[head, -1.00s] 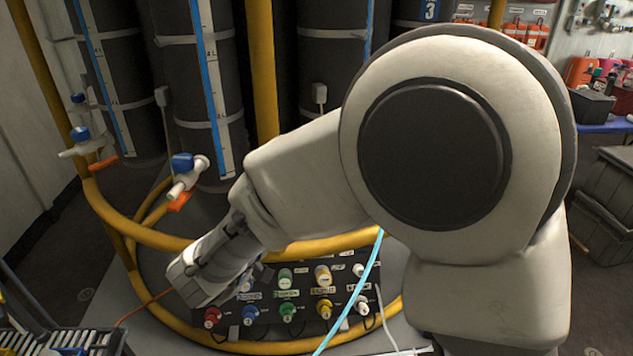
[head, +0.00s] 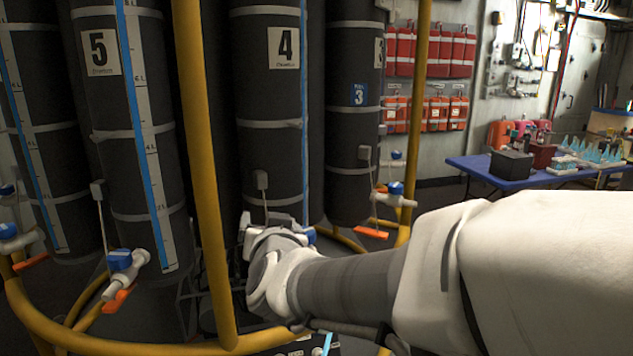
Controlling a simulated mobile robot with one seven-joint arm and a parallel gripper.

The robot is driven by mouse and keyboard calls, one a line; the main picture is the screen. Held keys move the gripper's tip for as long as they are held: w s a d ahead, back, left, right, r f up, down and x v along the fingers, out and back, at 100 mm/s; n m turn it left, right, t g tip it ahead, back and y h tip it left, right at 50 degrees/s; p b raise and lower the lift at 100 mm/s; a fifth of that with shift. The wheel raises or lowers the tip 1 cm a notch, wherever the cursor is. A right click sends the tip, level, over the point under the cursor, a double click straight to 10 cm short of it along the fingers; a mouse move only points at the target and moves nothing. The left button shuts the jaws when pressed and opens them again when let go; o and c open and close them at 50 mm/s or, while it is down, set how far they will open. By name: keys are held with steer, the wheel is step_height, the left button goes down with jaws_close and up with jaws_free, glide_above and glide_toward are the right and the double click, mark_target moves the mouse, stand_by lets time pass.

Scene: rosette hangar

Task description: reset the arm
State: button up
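My arm reaches in from the right edge of the head view, stretched toward the left at the height of the bottle valves. My gripper (head: 277,229) is at its far end, in front of the dark cylinder marked 4 (head: 268,150). The gripper's fingers are small and partly hidden by the wrist, so I cannot tell whether they are open or shut. I see nothing clearly held. The panel with coloured knobs is almost wholly hidden below the arm.
A yellow pipe frame (head: 205,190) stands just left of my gripper, with its lower ring beneath. The cylinder marked 5 (head: 120,110) has a blue-handled valve (head: 125,262). A blue table (head: 480,168) stands at the back right.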

steer(key=s+d+f+g+h, duration=0.2)
steer(key=s+d+f+g, duration=0.25)
steer(key=s+d, duration=0.55)
steer(key=s+d+f+g+h, duration=0.1)
steer(key=s+d+f+g, duration=0.35)
steer(key=s+d, duration=0.65)
step_height(320, 180, up, 13)
steer(key=s+p, duration=0.1)
steer(key=p, duration=1.1)
steer(key=shift+s+d+f+g+h+p, duration=0.2)
steer(key=shift+s+d+g+h+p, duration=0.15)
steer(key=shift+d+g, duration=0.1)
